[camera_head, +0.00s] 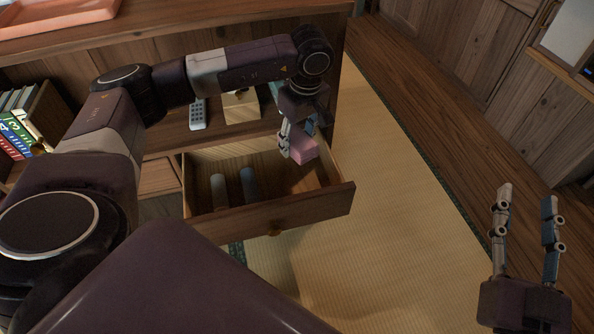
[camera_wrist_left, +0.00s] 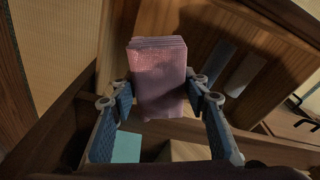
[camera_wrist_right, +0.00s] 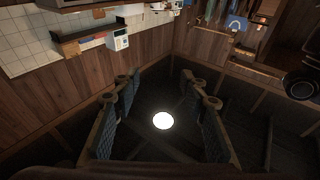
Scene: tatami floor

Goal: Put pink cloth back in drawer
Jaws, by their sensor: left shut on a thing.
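The pink cloth (camera_head: 303,149) is a folded block held in my left gripper (camera_head: 298,140). In the left wrist view the cloth (camera_wrist_left: 159,80) sits between both fingers of the left gripper (camera_wrist_left: 161,95), which touch its sides. The drawer (camera_head: 285,212) is pulled open in the wooden cabinet, and the cloth is over the right part of its opening. Whether the cloth touches the drawer floor I cannot tell. My right gripper (camera_head: 524,200) is open and empty over the floor at the lower right. Its spread fingers (camera_wrist_right: 163,90) also show in the right wrist view.
Two rolled items, one pale (camera_head: 219,190) and one blue (camera_head: 248,184), lie in the drawer's left part. A remote (camera_head: 198,115) and a wooden box (camera_head: 241,107) stand on the shelf above. Books (camera_head: 18,132) are at left. Tatami (camera_head: 400,220) right of the drawer is clear.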

